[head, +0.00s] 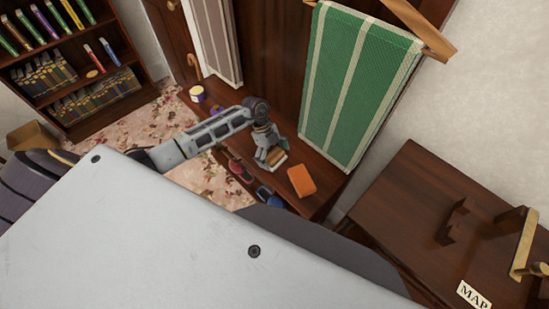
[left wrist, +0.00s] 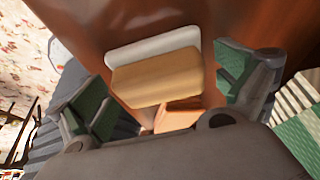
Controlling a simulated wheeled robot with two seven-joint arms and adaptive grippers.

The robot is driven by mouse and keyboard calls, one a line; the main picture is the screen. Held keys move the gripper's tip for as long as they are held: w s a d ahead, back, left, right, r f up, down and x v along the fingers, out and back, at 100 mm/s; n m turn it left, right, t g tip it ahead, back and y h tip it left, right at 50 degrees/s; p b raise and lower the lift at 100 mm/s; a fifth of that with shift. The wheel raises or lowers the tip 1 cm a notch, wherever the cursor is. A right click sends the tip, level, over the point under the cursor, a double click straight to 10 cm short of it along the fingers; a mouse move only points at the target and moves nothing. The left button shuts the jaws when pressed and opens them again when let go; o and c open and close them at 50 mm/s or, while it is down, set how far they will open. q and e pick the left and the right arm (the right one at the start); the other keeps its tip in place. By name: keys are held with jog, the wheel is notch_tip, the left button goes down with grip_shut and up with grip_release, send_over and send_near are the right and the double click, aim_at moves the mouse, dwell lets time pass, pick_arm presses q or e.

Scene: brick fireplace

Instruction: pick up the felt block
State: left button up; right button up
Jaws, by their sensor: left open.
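The felt block, a tan wooden-looking piece (left wrist: 158,80) with a pale grey-white layer along its far side, lies on the dark wooden bench. In the left wrist view it sits between the two green-padded fingers of my left gripper (left wrist: 170,97), with a gap to the fingers. My left gripper (head: 271,155) is open above the bench in the head view and hides most of the block there. My right gripper is not in view.
An orange block (head: 301,181) lies on the bench (head: 325,192) just right of my left gripper. A green striped cloth (head: 360,85) hangs behind. Shoes (head: 240,170) are below the bench front. A pale cup (head: 197,94) stands at the bench's far end.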

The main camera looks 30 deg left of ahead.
pick_arm(q)
jog(key=shift+f, duration=0.1)
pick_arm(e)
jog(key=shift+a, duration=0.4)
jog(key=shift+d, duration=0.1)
pick_arm(q)
jog(key=shift+c, duration=0.3)
jog(key=c, duration=0.8)
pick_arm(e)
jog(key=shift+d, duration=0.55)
pick_arm(q)
jog(key=shift+c, duration=0.2)
